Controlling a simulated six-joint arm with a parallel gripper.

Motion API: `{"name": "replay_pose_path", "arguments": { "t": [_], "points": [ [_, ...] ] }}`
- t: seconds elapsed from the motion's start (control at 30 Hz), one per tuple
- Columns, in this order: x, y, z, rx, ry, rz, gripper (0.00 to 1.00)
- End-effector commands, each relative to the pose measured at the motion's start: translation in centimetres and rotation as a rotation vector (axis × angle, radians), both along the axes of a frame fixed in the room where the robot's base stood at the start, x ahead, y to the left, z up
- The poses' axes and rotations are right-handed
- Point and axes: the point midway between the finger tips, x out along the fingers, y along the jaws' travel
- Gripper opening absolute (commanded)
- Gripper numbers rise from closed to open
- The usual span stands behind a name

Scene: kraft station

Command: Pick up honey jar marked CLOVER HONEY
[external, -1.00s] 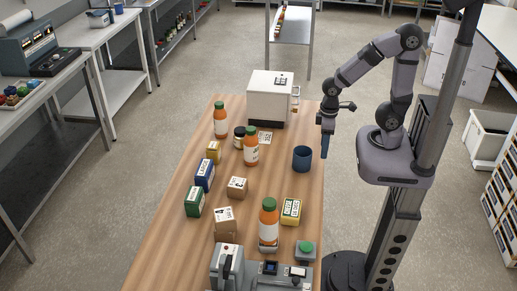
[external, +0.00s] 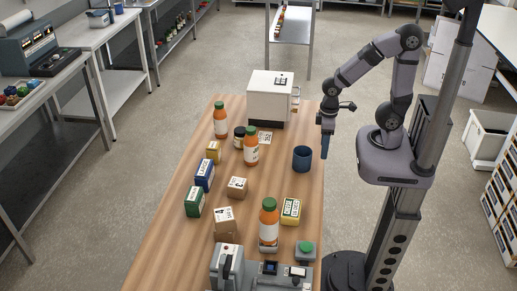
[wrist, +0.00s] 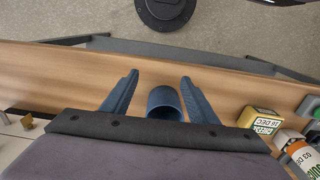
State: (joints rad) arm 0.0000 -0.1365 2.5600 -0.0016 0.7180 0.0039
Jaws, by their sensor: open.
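The jar does not show in the wrist view.
Orange bottles (external: 251,152) (external: 221,126) stand beside the jar. A blue cup (external: 302,160) stands near my gripper. A white machine (external: 268,100) is behind. Several small boxes (external: 203,178) and another bottle (external: 268,220) stand nearer the front. The table's middle right is fairly clear.

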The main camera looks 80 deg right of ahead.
Motion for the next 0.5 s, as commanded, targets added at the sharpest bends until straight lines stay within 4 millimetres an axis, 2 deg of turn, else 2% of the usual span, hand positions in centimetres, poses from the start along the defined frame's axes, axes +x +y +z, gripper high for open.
{"name": "replay_pose_path", "arguments": {
  "t": [0.27,0.5],
  "points": [
    [0.0,0.0,0.2,-0.005,0.0,-0.016,0.54],
    [0.4,-0.7,1.7,-0.054,-0.014,-0.178,0.54]
  ]
}}
